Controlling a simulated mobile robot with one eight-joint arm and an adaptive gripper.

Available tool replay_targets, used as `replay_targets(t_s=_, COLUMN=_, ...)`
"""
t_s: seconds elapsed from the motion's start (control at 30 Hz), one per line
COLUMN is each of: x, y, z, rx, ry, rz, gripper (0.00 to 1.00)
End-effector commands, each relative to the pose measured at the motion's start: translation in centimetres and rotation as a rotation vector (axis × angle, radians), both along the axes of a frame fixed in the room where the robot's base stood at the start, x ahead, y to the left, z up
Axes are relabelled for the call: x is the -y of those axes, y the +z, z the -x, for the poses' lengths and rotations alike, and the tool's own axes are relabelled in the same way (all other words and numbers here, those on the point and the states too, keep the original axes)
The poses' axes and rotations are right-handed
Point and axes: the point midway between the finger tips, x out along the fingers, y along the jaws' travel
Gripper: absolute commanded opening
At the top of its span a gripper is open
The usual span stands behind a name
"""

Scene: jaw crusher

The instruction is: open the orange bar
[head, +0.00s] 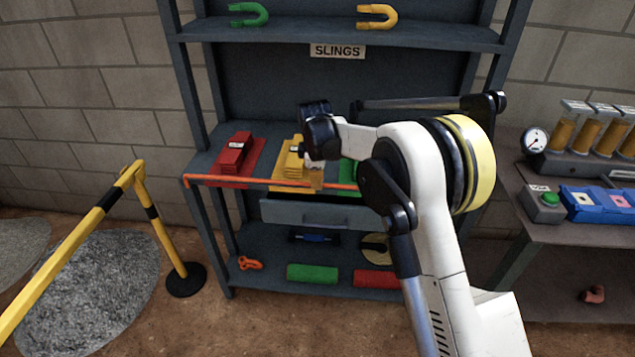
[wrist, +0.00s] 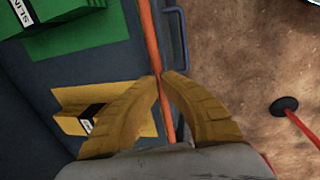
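The orange bar (head: 225,181) is long and thin and runs level across the front edge of the shelf's middle board. In the wrist view the orange bar (wrist: 152,38) runs down the picture between my yellow fingers. My gripper (head: 317,184) points down at the bar's middle from above. In the wrist view my gripper (wrist: 161,77) has its fingertips drawn close together, one on each side of the bar, and looks shut on it. My arm hides the bar's right end in the head view.
The shelf board carries red (head: 233,155), yellow (head: 291,165) and green (wrist: 80,35) sling packs behind the bar. A drawer (head: 315,214) with a handle sits below. A yellow barrier (head: 130,180) stands to the left. A bench (head: 570,233) stands at right.

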Motion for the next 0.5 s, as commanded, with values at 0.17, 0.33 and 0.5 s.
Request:
replay_targets(t_s=0.17, x=0.0, y=-0.2, z=0.6, rx=0.064, ry=0.000, rz=0.002, gripper=0.00)
replay_targets(t_s=0.33, x=-0.1, y=-0.4, z=1.4, rx=0.182, ry=0.002, rz=0.007, gripper=0.00)
replay_targets(t_s=0.5, x=-0.1, y=-0.8, z=2.4, rx=0.337, ry=0.002, rz=0.012, gripper=0.00)
